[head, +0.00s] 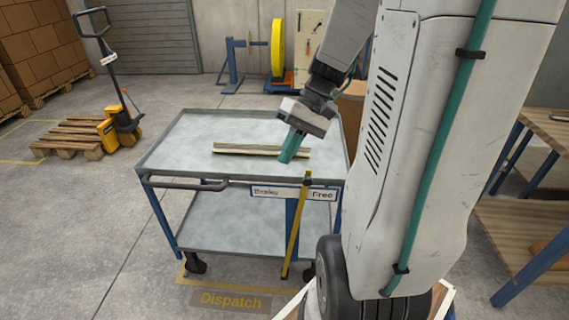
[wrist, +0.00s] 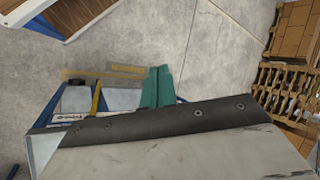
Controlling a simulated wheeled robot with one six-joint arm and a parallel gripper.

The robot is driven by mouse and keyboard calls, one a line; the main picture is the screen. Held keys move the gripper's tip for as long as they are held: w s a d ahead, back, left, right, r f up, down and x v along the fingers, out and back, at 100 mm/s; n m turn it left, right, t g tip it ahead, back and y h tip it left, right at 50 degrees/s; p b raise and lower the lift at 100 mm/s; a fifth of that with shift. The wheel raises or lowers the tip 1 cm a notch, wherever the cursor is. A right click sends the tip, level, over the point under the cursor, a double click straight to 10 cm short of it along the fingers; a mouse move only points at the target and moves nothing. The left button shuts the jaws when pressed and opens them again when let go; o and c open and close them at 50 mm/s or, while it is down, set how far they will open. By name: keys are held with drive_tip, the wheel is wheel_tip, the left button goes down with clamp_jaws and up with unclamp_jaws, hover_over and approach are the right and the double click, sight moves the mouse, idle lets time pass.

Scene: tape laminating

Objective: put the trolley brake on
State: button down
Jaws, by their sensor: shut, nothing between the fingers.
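The trolley (head: 190,135) has grey trays and blue legs. Its yellow brake lever (head: 295,235) rises at the front and crosses the label strip (head: 290,192) nearer the "Free" end on the right than "Brake" on the left. The lever (wrist: 97,98) and label (wrist: 67,118) also show in the wrist view. My gripper (head: 289,154) has its teal fingers together and empty, over the front part of the top tray, above and slightly left of the lever's top. In the wrist view the fingers (wrist: 157,88) are right of the lever, apart from it.
A long bar (head: 235,148) lies on the top tray behind my fingers; contact cannot be told. A pallet jack (head: 110,125) and pallet stand at the left, a wooden bench (head: 545,125) at the right. Floor left of the trolley is clear. A large panel hides much of the wrist view.

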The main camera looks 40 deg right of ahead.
drive_tip(key=s+d+f+m+t, duration=0.3)
drive_tip(key=d+f, duration=0.5)
drive_tip(key=d, duration=0.4)
drive_tip(key=s+d+f+m+t, duration=0.4)
drive_tip(key=d+f+t, duration=0.4)
drive_tip(key=d, duration=0.5)
drive_tip(key=shift+s+f+t, duration=0.3)
drive_tip(key=shift+s+f, duration=0.35)
drive_tip(key=shift+s, duration=0.15)
drive_tip(key=shift+d, duration=0.1)
drive_tip(key=x, duration=1.4)
